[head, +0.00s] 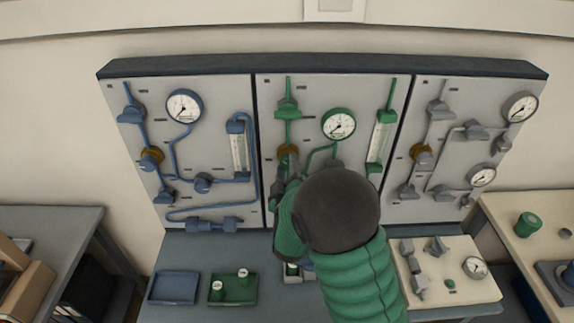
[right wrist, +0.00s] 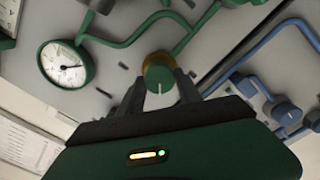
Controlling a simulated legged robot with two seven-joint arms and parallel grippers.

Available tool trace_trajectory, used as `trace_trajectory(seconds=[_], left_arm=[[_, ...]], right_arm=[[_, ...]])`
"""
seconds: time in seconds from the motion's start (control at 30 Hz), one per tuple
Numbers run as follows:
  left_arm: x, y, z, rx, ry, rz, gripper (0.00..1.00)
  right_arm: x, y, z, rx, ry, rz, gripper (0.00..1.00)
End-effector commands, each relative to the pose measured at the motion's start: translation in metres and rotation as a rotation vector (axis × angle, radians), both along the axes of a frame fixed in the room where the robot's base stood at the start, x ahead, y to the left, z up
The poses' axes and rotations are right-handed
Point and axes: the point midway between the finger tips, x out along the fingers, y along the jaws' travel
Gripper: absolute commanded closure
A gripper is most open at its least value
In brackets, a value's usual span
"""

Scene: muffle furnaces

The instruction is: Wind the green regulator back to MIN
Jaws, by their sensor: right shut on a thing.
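The green regulator knob (right wrist: 158,76) has a brass-coloured collar and a pale pointer line on its face. In the head view the regulator (head: 287,155) sits on the middle panel and is partly hidden by my right gripper (head: 291,172). In the right wrist view my right gripper (right wrist: 158,92) has a finger on each side of the knob and is shut on it. The green gauge (head: 339,124) is up and right of the regulator in the head view; it also shows in the right wrist view (right wrist: 66,64). MIN markings are too small to read. My left gripper is not in view.
The left panel carries blue piping and a blue regulator (head: 151,157); the right panel has grey fittings and gauges (head: 520,107). A blue tray (head: 174,301) and a green tray (head: 217,303) lie on the bench below. A plate with spare fittings (head: 471,298) lies at right.

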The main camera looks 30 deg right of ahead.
Motion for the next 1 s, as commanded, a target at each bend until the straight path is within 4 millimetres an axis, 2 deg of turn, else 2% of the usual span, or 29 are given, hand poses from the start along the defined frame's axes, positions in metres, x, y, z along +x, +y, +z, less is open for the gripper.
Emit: trace_trajectory(seconds=[0.6,1.0], left_arm=[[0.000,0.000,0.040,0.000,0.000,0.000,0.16],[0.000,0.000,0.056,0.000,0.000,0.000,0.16]], right_arm=[[-0.001,-0.002,0.000,-0.485,0.307,-0.002,0.99],[-0.001,-0.003,0.000,-0.686,0.427,-0.008,0.99]])
